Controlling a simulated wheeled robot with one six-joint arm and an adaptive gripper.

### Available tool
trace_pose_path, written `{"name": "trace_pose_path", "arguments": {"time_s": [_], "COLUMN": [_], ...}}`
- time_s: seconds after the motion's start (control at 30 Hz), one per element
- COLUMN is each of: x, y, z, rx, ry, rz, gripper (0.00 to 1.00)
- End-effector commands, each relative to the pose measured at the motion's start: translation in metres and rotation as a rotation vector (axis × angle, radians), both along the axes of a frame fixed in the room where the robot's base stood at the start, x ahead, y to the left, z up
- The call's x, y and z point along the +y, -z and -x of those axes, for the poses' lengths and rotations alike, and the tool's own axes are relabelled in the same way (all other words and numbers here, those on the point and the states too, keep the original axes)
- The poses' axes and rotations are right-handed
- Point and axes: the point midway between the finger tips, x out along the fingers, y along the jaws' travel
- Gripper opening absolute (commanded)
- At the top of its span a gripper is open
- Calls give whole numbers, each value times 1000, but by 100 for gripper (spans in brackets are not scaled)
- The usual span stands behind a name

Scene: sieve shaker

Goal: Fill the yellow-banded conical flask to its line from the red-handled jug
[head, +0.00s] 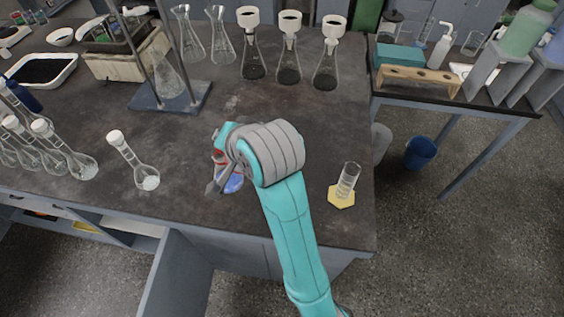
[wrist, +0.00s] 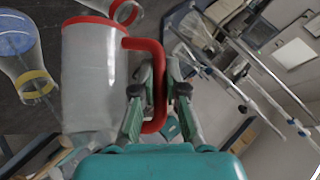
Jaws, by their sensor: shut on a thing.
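The red-handled jug (wrist: 92,75) is a clear, greyish vessel with a red rim and red handle (wrist: 157,85). My gripper (wrist: 160,92) is shut on that handle. In the head view only a bit of red shows beside my gripper (head: 222,160); my wrist hides most of the jug. The yellow-banded conical flask (wrist: 34,84) is in the wrist view at the left, beside the jug and apart from the fingers. Blue liquid (wrist: 14,42) lies in its wide base. Blue also shows under my wrist in the head view (head: 233,183). The jug's contents and exact tilt are unclear.
A glass cylinder (head: 347,182) on a yellow base stands at the right front. A white-stoppered flask (head: 133,162) stands to the left. Several funnel-topped flasks (head: 289,55) and a stand base (head: 170,98) are behind. A red ring (wrist: 126,12) shows beyond the jug.

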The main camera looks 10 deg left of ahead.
Motion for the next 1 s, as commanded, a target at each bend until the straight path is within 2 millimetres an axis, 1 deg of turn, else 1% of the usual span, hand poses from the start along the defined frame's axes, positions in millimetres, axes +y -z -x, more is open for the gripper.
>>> {"name": "trace_pose_path", "arguments": {"time_s": [1.0], "x": [-4], "y": [-2], "z": [-1], "rx": [17], "ry": [1], "rz": [-60], "gripper": [0]}}
